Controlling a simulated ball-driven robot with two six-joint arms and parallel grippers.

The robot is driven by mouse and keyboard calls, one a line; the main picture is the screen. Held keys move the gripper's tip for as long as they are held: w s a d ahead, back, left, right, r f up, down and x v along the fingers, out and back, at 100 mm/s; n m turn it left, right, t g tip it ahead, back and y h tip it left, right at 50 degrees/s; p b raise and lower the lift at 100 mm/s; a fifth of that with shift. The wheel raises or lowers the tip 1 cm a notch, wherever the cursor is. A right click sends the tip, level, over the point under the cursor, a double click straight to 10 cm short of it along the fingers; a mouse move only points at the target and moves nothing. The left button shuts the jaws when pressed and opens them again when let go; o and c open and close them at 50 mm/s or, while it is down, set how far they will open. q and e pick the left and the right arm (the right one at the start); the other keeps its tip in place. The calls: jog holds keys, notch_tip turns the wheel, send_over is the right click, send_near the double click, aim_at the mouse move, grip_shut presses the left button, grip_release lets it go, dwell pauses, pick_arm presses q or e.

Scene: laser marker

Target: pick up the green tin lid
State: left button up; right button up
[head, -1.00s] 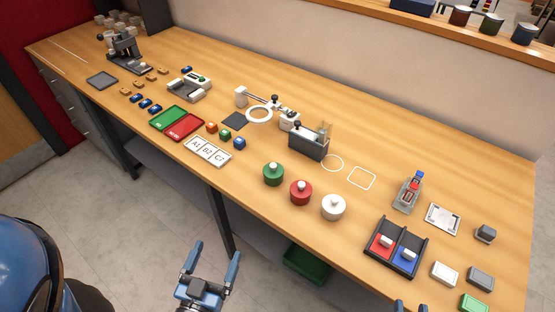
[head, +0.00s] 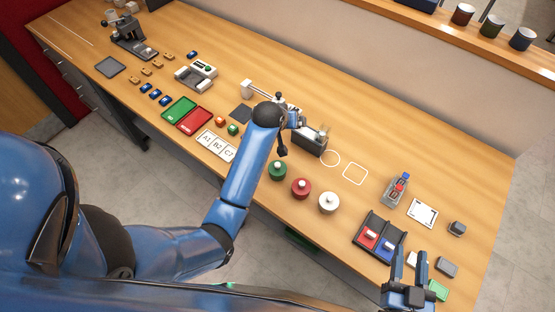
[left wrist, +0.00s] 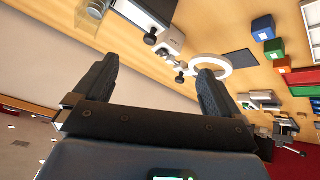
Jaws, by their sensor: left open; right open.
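The green tin (head: 278,172) with its green lid and pale knob (head: 277,162) stands upright on the bench, left of the red tin (head: 301,188) and the white tin (head: 329,203). My left arm reaches over the bench, its wrist just behind and above the green tin. My left gripper (left wrist: 157,75) is open and empty in the left wrist view; in the head view its fingers are mostly hidden. The green tin does not show in the left wrist view.
A ring magnifier (left wrist: 212,67) and a grey box (head: 310,142) are near my left wrist. A red and blue divided tray (head: 378,236) lies near my right gripper. Coloured cubes (head: 233,130) and a labelled card (head: 216,146) lie left of the tins. White outlines (head: 355,174) mark clear bench behind them.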

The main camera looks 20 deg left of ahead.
aim_at(278, 164)
pick_arm(q)
jog(key=s+f+g, duration=0.1)
jog(key=s+g, duration=0.1)
jog(key=s, duration=0.1)
jog(key=s+f+n+g+b, duration=0.1)
jog(key=s+f+g, duration=0.1)
jog(key=s+g, duration=0.1)
jog(key=s+f+n+g+y+b, duration=0.1)
jog(key=s+f+g, duration=0.1)
jog(key=s, duration=0.1)
jog(key=shift+a+g, duration=0.3)
jog(key=shift+g, duration=0.1)
jog(key=shift+s+f+p, duration=0.1)
jog(key=shift+f+p, duration=0.25)
jog(key=shift+f, duration=0.25)
jog(key=shift+w+d+f+p, duration=0.15)
jog(key=shift+f+p, duration=0.15)
jog(key=shift+f, duration=0.6)
jog(key=shift+w+a+f+p, duration=0.1)
jog(key=shift+f+p, duration=0.2)
jog(key=shift+f, duration=0.6)
jog(key=shift+w+d+f+p, duration=0.15)
jog(key=shift+f+p, duration=0.15)
jog(key=shift+f, duration=0.6)
jog(key=shift+a+f, duration=0.1)
jog(key=shift+f, duration=0.25)
jog(key=c, duration=1.1)
jog(key=shift+r, duration=0.15)
